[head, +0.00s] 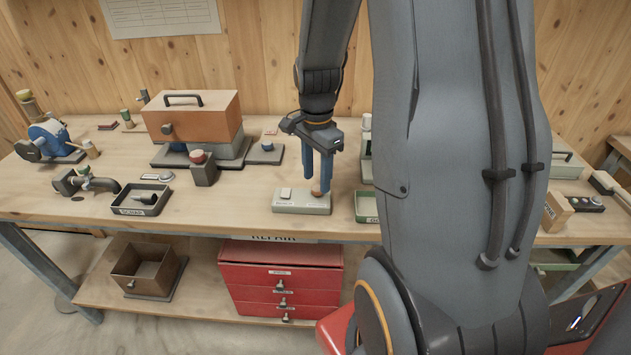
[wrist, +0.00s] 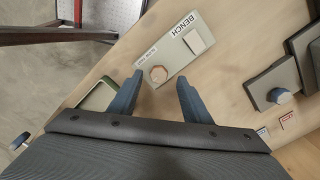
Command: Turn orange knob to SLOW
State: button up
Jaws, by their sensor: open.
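The orange knob (wrist: 158,74) is a small faceted knob at one end of a grey-green control box (wrist: 172,62) labelled BENCH. In the head view, the box (head: 300,207) lies flat near the bench's front edge, and the knob (head: 316,193) shows just below my fingertips. My gripper (head: 317,184) points down over it, open, with blue fingers. In the wrist view, the fingertips (wrist: 159,79) lie on either side of the knob with gaps. Whether they reach down to its height I cannot tell.
A pale rocker-like block (wrist: 194,41) sits on the box's other end. A green tray (head: 367,207) stands close right of the box. A dark tray (head: 141,199) and a red-topped block (head: 203,169) stand to its left. Bare bench lies between.

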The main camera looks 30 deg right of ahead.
aim_at(316, 187)
notch_tip(316, 187, up, 6)
jog(key=shift+f+b, duration=0.15)
jog(key=shift+b, duration=0.4)
jog(key=s+a+f+n+b, duration=0.1)
jog(key=s+a+f+n, duration=0.1)
jog(key=s+a+n, duration=0.2)
jog(key=s+a+f+n+t, duration=0.1)
jog(key=s+a+n, duration=0.3)
jog(key=a+n, duration=0.5)
jog(key=f+n, duration=0.1)
jog(key=n, duration=0.2)
jog(key=shift+a+n+b, duration=0.25)
jog(key=shift+n+b, duration=0.05)
jog(key=shift+b, duration=0.05)
jog(key=shift+c, duration=0.4)
dwell(0.6)
